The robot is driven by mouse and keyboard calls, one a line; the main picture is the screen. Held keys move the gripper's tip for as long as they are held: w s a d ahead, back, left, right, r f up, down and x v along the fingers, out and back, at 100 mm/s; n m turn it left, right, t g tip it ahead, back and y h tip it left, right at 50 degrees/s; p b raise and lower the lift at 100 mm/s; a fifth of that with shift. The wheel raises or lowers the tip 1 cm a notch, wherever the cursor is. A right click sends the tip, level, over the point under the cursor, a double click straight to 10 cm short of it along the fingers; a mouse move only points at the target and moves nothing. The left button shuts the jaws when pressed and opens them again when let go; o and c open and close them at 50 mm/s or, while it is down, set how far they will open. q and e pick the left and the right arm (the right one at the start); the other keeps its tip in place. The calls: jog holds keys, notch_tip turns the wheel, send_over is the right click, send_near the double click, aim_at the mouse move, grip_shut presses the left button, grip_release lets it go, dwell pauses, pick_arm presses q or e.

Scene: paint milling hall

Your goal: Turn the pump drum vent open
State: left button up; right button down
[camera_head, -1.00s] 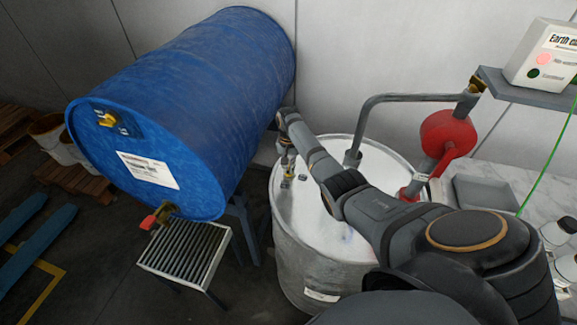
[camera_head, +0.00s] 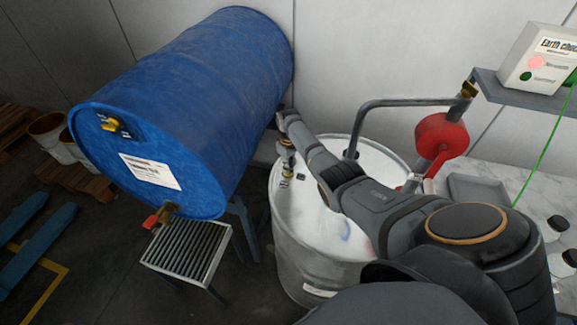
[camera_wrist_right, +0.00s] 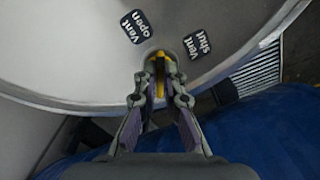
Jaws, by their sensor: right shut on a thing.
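The pump drum (camera_head: 335,235) is the pale grey steel drum, upright right of the blue drum. Its small vent (camera_head: 287,170) is near the left of the lid. In the right wrist view, the yellow vent handle (camera_wrist_right: 159,72) sits between my right gripper's fingertips (camera_wrist_right: 161,88). The gripper is shut on it and partly covers it. The label "Vent open" (camera_wrist_right: 136,27) is up and left of the handle, and "Vent shut" (camera_wrist_right: 197,43) is to its right. In the head view my right gripper (camera_head: 287,155) is over the vent. My left gripper is out of view.
A blue drum (camera_head: 190,95) lies on a stand at the left, with a red-handled tap (camera_head: 152,220) over a grated table (camera_head: 185,250). A grey pipe (camera_head: 405,102) with a red pump body (camera_head: 441,138) rises at the right. A control box (camera_head: 540,60) sits on a shelf.

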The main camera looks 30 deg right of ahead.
jog(key=n, duration=0.5)
jog(key=shift+w+d+n, duration=0.15)
jog(key=shift+n, duration=0.25)
dwell(0.4)
jog(key=c, duration=1.5)
grip_release()
jog(key=shift+o, duration=0.2)
notch_tip(320, 180, up, 12)
